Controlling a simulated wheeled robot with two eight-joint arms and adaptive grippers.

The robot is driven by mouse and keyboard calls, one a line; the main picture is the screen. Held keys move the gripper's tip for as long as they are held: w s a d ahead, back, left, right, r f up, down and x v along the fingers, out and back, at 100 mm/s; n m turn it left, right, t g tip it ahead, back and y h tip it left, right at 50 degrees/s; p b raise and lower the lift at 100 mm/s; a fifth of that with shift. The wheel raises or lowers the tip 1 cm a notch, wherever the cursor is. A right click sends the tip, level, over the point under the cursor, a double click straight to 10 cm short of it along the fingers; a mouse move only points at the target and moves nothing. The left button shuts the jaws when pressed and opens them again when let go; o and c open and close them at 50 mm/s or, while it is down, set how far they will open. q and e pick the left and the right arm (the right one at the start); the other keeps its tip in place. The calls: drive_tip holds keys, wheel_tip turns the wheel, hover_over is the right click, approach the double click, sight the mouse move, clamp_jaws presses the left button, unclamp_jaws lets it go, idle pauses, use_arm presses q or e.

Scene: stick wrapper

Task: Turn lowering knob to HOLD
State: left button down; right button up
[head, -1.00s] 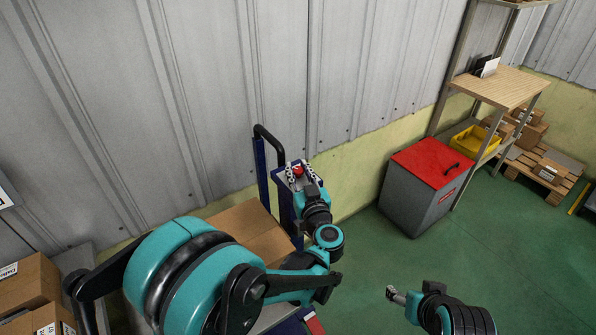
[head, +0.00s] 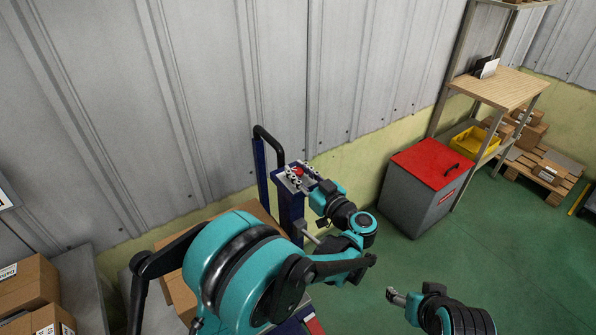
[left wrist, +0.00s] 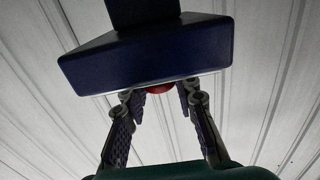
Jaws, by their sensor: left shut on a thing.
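The red knob (head: 297,170) sits on top of a dark blue post with a handle frame beside it. My left gripper (head: 299,175) reaches in from the lower right, with its fingers shut on the knob. In the left wrist view the knob's red edge (left wrist: 160,90) shows between the two fingers, below the dark blue block (left wrist: 150,58). The knob's markings are too small to read. My right gripper (head: 396,297) is at the lower right, away from the post, and its fingers are too small to judge.
A corrugated wall stands behind the post. A grey bin with a red lid (head: 432,160) and a wooden shelf table (head: 500,88) stand to the right. Cardboard boxes (head: 25,283) are at the lower left. Green floor (head: 430,250) is free between the post and bin.

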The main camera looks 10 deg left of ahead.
sight(301, 174)
use_arm(q)
drive_tip(key=c, duration=1.3)
unclamp_jaws()
drive_tip(key=shift+o, duration=0.2)
drive_tip(key=v, duration=0.7)
drive_tip(key=shift+s+d, duration=0.1)
drive_tip(key=shift+d, duration=0.1)
